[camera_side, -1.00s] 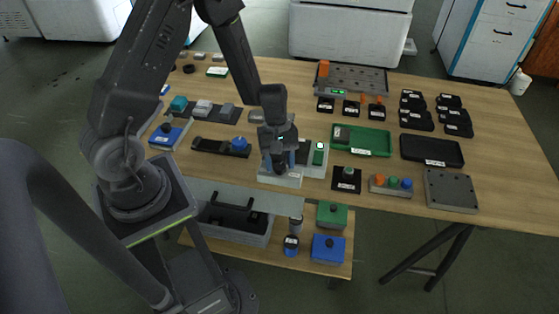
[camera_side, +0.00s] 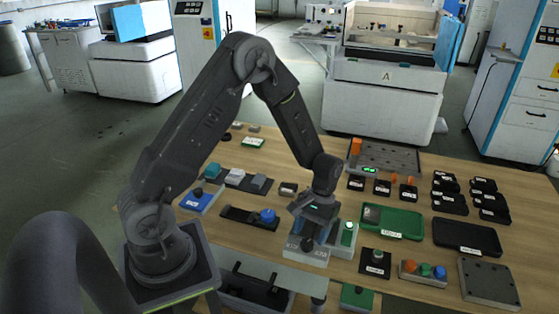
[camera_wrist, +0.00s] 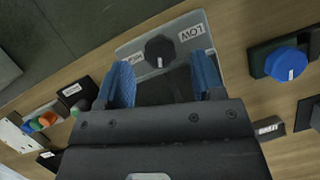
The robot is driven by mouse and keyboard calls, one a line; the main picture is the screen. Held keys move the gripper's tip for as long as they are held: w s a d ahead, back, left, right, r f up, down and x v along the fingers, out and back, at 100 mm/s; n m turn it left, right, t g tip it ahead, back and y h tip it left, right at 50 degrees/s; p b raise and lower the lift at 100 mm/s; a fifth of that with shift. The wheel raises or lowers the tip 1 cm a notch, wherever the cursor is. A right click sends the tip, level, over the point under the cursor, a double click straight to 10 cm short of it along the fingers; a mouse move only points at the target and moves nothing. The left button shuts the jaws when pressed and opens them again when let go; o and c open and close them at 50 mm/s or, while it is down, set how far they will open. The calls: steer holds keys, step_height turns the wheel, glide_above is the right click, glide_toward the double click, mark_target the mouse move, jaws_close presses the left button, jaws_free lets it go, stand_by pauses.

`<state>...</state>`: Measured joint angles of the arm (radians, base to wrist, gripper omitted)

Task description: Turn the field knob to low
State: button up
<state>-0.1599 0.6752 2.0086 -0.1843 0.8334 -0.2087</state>
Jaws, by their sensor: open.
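A black round knob (camera_wrist: 159,50) with a white pointer line sits on a light grey plate (camera_wrist: 127,50). A LOW label (camera_wrist: 191,33) is on the plate's right in the wrist view, and another label (camera_wrist: 135,57), too small to read surely, is on its left. The pointer points down in that view, toward neither label exactly. My gripper (camera_wrist: 165,82) is open, its two blue fingers either side of the plate, with the knob just beyond the tips and not between them. In the side view my gripper (camera_side: 313,236) is above the grey knob box (camera_side: 294,249).
A blue knob (camera_wrist: 286,64) on a black base lies right in the wrist view. A green-buttoned grey box (camera_side: 347,236) stands close to my gripper.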

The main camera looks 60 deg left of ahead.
steer(key=v, duration=1.2)
step_height(320, 180, up, 9)
steer(key=m+t+y, duration=0.1)
steer(key=m+t, duration=0.1)
steer(key=t, duration=0.1)
glide_above(306, 242)
steer(key=s+d+r+m+t+y, duration=0.1)
steer(key=s+d+r+m+t, duration=0.1)
steer(key=s+r+t, duration=0.2)
steer(key=shift+s+r+m+t, duration=0.35)
steer(key=shift+s+r, duration=0.8)
steer(key=shift+s, duration=1.25)
steer(key=shift+d, duration=0.1)
